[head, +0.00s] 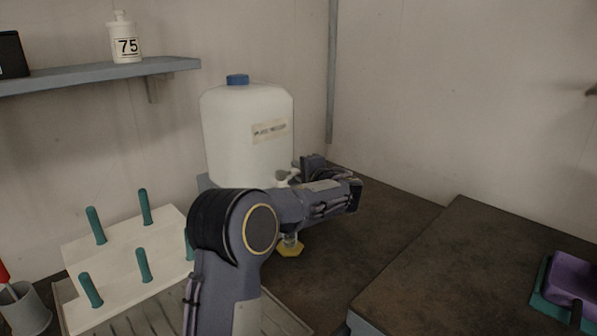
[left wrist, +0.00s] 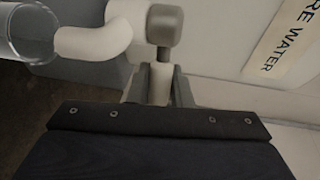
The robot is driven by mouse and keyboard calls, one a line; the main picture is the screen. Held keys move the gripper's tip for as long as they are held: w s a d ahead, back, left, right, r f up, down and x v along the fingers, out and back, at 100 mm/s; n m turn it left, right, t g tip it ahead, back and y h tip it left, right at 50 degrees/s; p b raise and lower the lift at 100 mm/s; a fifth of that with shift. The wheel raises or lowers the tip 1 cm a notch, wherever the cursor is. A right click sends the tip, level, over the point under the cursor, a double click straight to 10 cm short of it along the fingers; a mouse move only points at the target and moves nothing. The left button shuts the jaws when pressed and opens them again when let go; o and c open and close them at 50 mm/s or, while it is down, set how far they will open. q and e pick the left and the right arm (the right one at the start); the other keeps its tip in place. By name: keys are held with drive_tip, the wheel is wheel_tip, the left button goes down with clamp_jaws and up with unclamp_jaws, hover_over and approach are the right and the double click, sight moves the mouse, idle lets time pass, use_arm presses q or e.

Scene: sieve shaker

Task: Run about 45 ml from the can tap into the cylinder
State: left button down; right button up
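The white can (head: 245,130) has a blue cap and a printed label. Its pale tap (head: 283,177) sits low on the front, partly behind my left arm. In the left wrist view the tap's white spout (left wrist: 95,40) bends towards the clear cylinder (left wrist: 30,25) at the top left. The cylinder's yellow foot (head: 290,249) shows below my arm; most of the cylinder is hidden, and its water level cannot be read. My left gripper (left wrist: 160,82) is at the tap, its fingers closed around the pale lever stem beside a grey knob (left wrist: 165,25). My right gripper is out of view.
A white rack with green pegs (head: 120,250) stands left of my arm, beside a grey cup (head: 24,312). A shelf (head: 110,75) holds a bottle marked 75 (head: 124,40). A purple item (head: 572,276) lies far right. The dark bench (head: 385,205) right of the can is clear.

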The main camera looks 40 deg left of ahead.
use_arm(q)
drive_tip(key=shift+w+a+n+g+y+p, duration=0.2)
drive_tip(key=shift+n+g+y+p, duration=0.15)
drive_tip(key=shift+n+g, duration=0.35)
drive_tip(key=shift+s+a+g, duration=0.1)
drive_tip(key=shift+a+g, duration=0.05)
drive_tip(key=shift+g, duration=0.25)
drive_tip(key=c, duration=1.3)
unclamp_jaws()
drive_tip(key=shift+c, duration=0.2)
